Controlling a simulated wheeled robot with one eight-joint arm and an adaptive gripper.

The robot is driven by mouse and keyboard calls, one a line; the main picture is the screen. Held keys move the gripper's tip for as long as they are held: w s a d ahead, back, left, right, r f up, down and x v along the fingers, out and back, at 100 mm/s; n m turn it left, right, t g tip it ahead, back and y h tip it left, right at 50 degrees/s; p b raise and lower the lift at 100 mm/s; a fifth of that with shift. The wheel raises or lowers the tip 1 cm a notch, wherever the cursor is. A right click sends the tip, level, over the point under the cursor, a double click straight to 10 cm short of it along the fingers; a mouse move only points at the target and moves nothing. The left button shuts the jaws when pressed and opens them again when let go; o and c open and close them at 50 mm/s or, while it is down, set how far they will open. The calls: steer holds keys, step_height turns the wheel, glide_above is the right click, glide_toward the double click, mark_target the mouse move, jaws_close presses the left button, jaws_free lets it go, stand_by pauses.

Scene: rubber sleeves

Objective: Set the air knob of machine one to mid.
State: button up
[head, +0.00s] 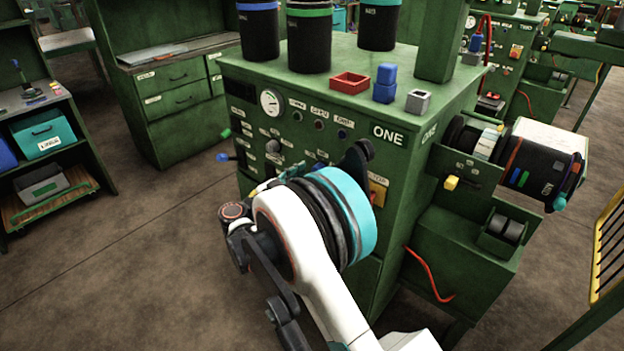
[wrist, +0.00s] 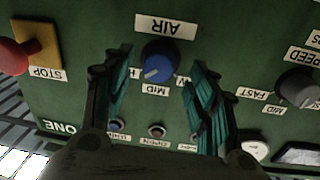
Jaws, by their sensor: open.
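The blue air knob (wrist: 160,67) sits on the green panel of machine one (wrist: 65,100), under the AIR label and above the MID label (wrist: 155,89); the wrist view shows the lettering upside down. A pale mark on the knob points down and left, a little left of the MID label. My gripper (wrist: 158,60) is open, with one teal-padded finger on each side of the knob and gaps visible between. Whether the fingertips reach knob depth is unclear. In the head view my gripper is at the front of machine one (head: 390,200), and my arm largely hides the knob's area.
In the wrist view a red STOP button (wrist: 14,57) on a yellow plate is left, and the grey speed knob (wrist: 296,88) is right. Small buttons (wrist: 157,130) lie below. A red tray (head: 350,82) and blue block (head: 384,85) stand on the machine top.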

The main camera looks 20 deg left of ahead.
steer(key=shift+x, duration=1.1)
steer(key=c, duration=1.1)
steer(key=shift+n, duration=0.3)
steer(key=n, duration=0.9)
steer(key=shift+f+t+b, duration=0.1)
steer(key=shift+t+b, duration=0.3)
steer(key=shift+n, duration=0.4)
